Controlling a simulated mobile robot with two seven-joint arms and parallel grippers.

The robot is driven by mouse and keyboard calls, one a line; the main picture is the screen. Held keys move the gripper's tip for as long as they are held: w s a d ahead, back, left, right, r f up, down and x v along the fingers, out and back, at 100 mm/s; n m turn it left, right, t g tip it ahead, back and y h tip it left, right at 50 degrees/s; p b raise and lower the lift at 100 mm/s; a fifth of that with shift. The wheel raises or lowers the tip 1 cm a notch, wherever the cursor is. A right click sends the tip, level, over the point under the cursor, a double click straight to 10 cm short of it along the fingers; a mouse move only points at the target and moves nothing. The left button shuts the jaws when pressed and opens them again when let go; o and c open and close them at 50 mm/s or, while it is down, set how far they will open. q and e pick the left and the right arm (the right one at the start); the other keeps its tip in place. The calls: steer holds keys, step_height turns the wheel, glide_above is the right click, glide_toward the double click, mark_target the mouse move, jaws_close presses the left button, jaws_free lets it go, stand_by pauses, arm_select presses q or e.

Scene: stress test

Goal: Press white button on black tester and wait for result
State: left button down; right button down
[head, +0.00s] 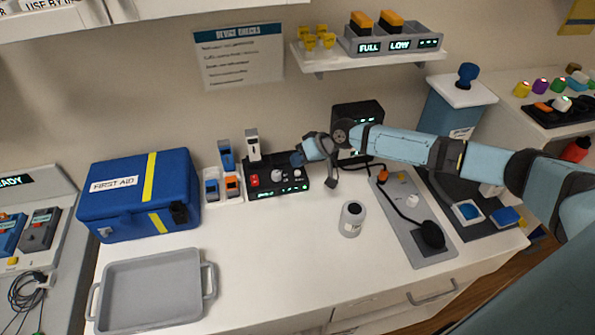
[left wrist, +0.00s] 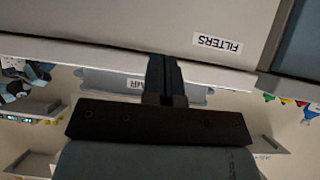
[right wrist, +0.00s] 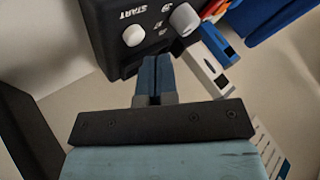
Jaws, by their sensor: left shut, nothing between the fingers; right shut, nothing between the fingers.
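The black tester (head: 262,194) stands on the white counter near the wall, with a red switch, a grey knob (right wrist: 185,20) and a lit green display (head: 295,188). Its white button (right wrist: 134,36), labelled START, shows in the right wrist view; in the head view I cannot make it out clearly. My right gripper (head: 298,158) is shut and empty at the tester's right end. In the right wrist view its fingertips (right wrist: 154,60) are just beside the button; I cannot tell whether they touch the tester. My left gripper (left wrist: 165,62) is shut and empty, away from the tester.
A blue first aid box (head: 120,213) and grey tray (head: 150,318) are at left. A black box (head: 370,112) is behind my right arm. A grey board (head: 418,240) lies at right.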

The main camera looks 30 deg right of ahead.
mark_target(299, 170)
steer(key=shift+f, duration=0.15)
steer(key=shift+f, duration=0.3)
steer(key=shift+f+b, duration=0.45)
steer(key=shift+b, duration=0.05)
stand_by(0.9)
steer(key=shift+r+p, duration=0.8)
steer(key=shift+r, duration=0.1)
step_height(299, 170, up, 5)
steer(key=p, duration=0.4)
stand_by(0.6)
